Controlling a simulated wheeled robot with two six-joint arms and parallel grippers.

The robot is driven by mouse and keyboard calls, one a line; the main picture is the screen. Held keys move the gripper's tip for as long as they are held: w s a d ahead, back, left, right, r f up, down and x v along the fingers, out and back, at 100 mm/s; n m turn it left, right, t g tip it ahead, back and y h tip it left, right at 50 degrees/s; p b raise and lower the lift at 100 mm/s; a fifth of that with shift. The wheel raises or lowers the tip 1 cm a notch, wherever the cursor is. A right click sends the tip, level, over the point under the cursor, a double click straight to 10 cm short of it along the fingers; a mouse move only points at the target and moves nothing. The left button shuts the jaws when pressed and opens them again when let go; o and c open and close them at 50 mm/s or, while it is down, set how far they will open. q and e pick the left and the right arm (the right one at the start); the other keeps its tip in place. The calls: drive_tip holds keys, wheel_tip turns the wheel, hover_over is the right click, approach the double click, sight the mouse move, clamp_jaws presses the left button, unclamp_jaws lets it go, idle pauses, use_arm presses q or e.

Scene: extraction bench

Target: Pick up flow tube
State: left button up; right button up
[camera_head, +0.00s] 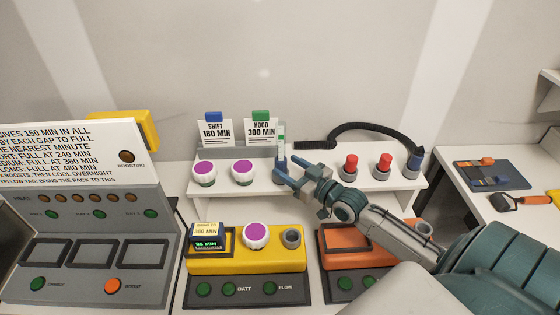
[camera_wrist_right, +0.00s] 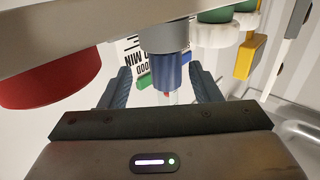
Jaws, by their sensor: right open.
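The flow tube (camera_head: 281,149) looks like a slim upright tube with a blue part, standing on the white shelf between a purple-topped white knob and the red-topped pieces. My right gripper (camera_head: 282,170) reaches it from the right, with its blue fingers at the tube's lower part. In the right wrist view the tube (camera_wrist_right: 170,75), with a grey end, blue band and clear section, lies between the two open fingers, with a gap visible on each side. Its base is partly hidden by the fingers in the head view. My left gripper is not in view.
Purple-topped knobs (camera_head: 243,171) stand left of the tube and red-topped pieces (camera_head: 351,163) right. Signs (camera_head: 261,130) stand behind. A yellow unit (camera_head: 250,263) and an orange unit (camera_head: 340,237) sit in front, below my right arm. A black hose (camera_head: 372,127) arches behind.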

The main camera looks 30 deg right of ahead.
sight(276, 160)
drive_tip(key=x, duration=0.1)
drive_tip(key=b+x, duration=0.1)
drive_tip(key=shift+w+a+r, duration=0.15)
drive_tip(key=shift+w+a, duration=0.05)
drive_tip(key=shift+a, duration=0.15)
drive_tip(key=x, duration=0.2)
drive_tip(key=shift+w+a, duration=0.15)
drive_tip(key=shift+w, duration=0.25)
drive_tip(key=c, duration=0.3)
clamp_jaws()
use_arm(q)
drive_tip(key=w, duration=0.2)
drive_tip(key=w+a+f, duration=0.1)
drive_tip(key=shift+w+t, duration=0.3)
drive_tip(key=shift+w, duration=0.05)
use_arm(e)
drive_tip(key=shift+r, duration=0.1)
